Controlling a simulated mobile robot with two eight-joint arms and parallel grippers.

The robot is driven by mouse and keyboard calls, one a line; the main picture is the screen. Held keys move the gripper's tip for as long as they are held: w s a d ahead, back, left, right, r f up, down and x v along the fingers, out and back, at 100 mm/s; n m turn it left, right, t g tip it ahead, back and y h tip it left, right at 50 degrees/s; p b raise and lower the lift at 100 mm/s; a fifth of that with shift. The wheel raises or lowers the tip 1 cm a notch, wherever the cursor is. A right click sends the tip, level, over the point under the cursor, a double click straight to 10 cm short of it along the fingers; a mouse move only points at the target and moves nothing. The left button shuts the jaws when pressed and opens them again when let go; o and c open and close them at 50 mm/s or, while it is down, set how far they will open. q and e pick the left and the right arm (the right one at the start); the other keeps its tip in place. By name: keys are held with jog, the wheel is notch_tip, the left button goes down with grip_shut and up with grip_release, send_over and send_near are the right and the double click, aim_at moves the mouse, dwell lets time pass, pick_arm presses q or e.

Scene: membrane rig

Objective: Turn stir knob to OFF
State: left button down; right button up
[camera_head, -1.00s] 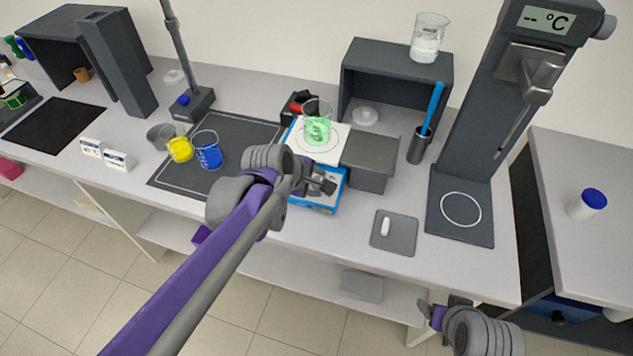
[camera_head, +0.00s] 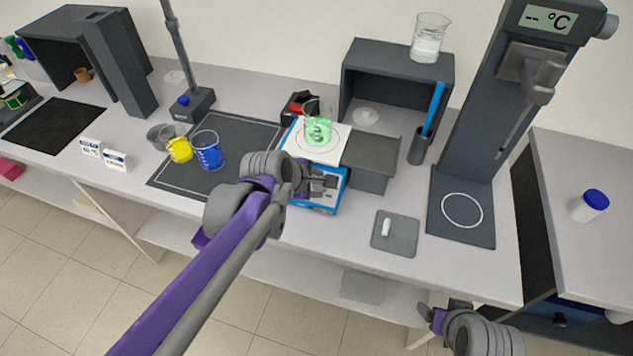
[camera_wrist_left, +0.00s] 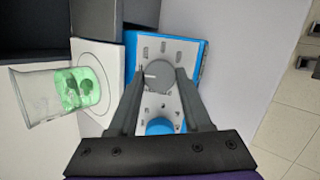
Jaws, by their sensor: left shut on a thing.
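The hotplate stirrer (camera_head: 341,186) is a blue and white box with a white top plate, near the middle of the bench. Its front panel (camera_wrist_left: 168,107) fills the middle of the left wrist view. A round grey knob (camera_wrist_left: 159,75) on that panel sits between my left fingertips, with a light pointer mark on its left side. A blue knob (camera_wrist_left: 160,127) is lower on the panel. My left gripper (camera_head: 328,184) is shut on the grey knob. The panel's lettering is too small to read. My right gripper (camera_head: 437,309) hangs past the bench's front edge, its jaw state unclear.
A beaker with green liquid (camera_head: 318,127) stands on the top plate. A grey box (camera_head: 370,160) stands right beside the stirrer. A blue-liquid beaker (camera_head: 207,152) and a yellow one (camera_head: 179,149) stand left. A grey pad (camera_head: 402,240) with a white bar lies right.

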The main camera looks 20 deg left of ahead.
pick_arm(q)
jog(key=shift+c, duration=1.7)
grip_release()
jog(key=shift+r, duration=0.1)
jog(key=p+v, duration=0.1)
jog(key=v, duration=0.9)
jog(key=shift+s+r, duration=0.25)
jog(key=shift+a, duration=0.1)
jog(key=s+a+f+m+g+y, duration=0.1)
jog(key=s+a+f+m+y, duration=0.1)
jog(key=s+f+m, duration=1.1)
jog(key=m, duration=0.6)
jog(key=shift+f+g+y, duration=0.3)
jog(key=shift+f+g, duration=0.05)
jog(key=shift+g, duration=0.05)
